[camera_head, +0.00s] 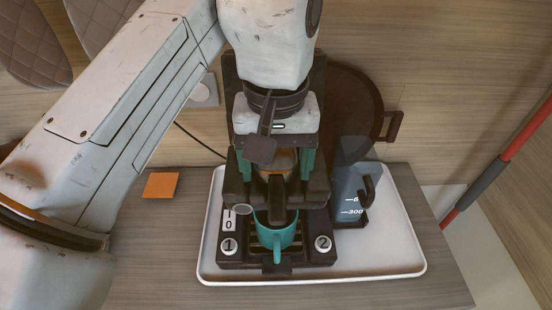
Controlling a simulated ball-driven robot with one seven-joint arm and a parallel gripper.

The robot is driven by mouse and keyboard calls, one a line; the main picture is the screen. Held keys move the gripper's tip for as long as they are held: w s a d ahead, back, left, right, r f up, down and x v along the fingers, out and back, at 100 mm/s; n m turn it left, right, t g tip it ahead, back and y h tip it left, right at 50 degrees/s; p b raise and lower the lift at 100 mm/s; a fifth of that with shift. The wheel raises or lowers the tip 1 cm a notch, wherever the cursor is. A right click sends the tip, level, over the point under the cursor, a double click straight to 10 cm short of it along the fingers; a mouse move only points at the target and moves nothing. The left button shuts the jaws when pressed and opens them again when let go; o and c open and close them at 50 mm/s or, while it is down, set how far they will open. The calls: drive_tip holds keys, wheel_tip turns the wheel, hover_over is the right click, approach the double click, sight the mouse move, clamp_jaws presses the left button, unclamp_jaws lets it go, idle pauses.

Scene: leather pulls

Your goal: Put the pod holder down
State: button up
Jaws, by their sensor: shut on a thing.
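My gripper (277,168) points down over the front of the black coffee machine (233,75), with a teal finger on either side. It is shut on the pod holder (283,160), whose copper-coloured round part shows between the fingers. A dark handle-like part projects toward me below it; I cannot tell whether it belongs to the holder or the machine. My wrist hides much of the holder, and I cannot tell whether it touches the machine. A teal mug (276,236) stands below, on the machine's drip grate.
The machine stands on a white tray (400,225) on a grey wooden counter (140,260). A clear measuring jug (348,188) is at its right. A dark round pan-like object (365,95) is behind. An orange square (161,186) lies left. The counter's left front is clear.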

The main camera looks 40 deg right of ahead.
drive_tip(key=o, duration=0.9)
drive_tip(key=shift+s+f, duration=0.1)
drive_tip(key=shift+f, duration=0.4)
drive_tip(key=shift+o, duration=0.8)
drive_tip(key=shift+r, duration=0.1)
wheel_tip(320, 180, up, 13)
drive_tip(key=p, duration=1.1)
drive_tip(key=shift+r, duration=0.2)
